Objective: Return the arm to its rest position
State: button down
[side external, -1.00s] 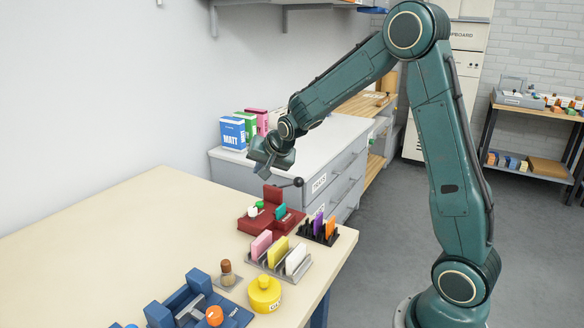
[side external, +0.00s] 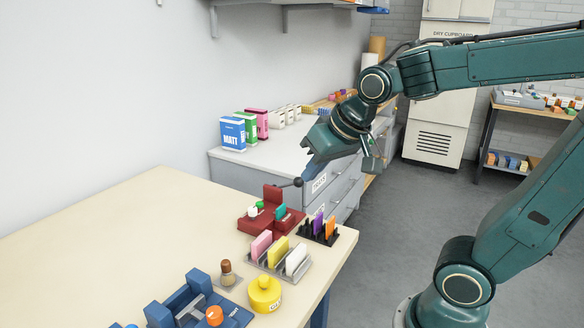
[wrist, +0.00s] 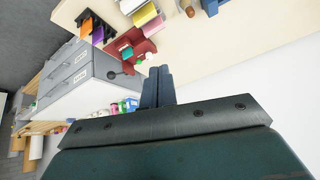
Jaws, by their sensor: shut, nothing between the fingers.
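My gripper (side external: 312,168) is shut and empty. In the side external view it hangs in the air in front of the grey drawer cabinet, above and behind the far right corner of the table. The ball-ended lever of the red fixture (side external: 272,212) appears just below the fingers; I cannot tell the exact gap. In the wrist view the two fingers (wrist: 158,82) are pressed together, and the red fixture (wrist: 132,45) lies beyond them. My arm is bent, with its upper links reaching to the right edge of the side external view.
On the cream table (side external: 120,240) stand a grey rack (side external: 270,264) with coloured cards, a black rack (side external: 318,238), a yellow pot (side external: 264,294) and a blue fixture (side external: 195,305). Boxes (side external: 233,134) stand on the cabinet (side external: 270,165). The table's left part is clear.

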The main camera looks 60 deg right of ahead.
jog(key=s+a+f+n+g, duration=0.1)
jog(key=s+a+n, duration=0.1)
jog(key=s, duration=0.9)
jog(key=shift+a+n+y, duration=0.3)
jog(key=shift+a+n, duration=0.05)
jog(key=shift+n, duration=0.45)
